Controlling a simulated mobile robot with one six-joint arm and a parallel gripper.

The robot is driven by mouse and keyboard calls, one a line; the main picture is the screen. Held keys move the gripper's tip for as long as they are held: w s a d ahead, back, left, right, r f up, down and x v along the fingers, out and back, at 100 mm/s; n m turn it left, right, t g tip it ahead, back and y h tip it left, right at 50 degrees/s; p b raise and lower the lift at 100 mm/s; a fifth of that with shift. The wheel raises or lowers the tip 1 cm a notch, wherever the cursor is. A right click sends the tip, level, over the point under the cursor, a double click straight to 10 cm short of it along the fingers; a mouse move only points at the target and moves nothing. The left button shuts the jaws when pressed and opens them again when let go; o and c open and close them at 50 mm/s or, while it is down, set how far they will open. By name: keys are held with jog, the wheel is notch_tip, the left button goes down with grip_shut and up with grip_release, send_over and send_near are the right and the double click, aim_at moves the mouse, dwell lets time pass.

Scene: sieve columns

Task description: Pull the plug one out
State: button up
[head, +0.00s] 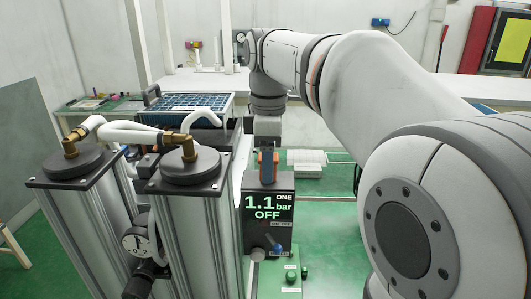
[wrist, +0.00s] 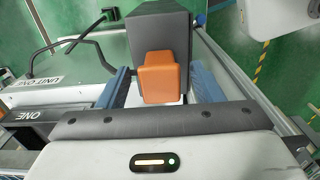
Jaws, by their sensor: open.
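Plug one shows as an orange block (wrist: 160,75) in the wrist view, by a dark grey box. My gripper (wrist: 165,88) has its two blue fingers on either side of the orange block, with a visible gap on the right; the left finger looks closer. The fingers are not closed on it. In the head view my gripper (head: 267,158) points down at the top of the dark box (head: 268,215) marked ONE, whose display reads 1.1 bar OFF. The plug is mostly hidden there behind the fingers, with a bit of orange showing.
Two metal columns (head: 190,230) with black caps, brass fittings and white hoses stand left of the box, with a round gauge (head: 136,242) between them. A small lever (head: 275,245) is on the box's front. Green bench surface (head: 325,215) lies free to the right.

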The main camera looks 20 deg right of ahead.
jog(key=shift+c, duration=0.3)
jog(key=c, duration=1.1)
jog(key=shift+r+p, duration=1.35)
jog(key=shift+r, duration=0.1)
jog(key=o, duration=1.2)
jog(key=shift+c, duration=0.2)
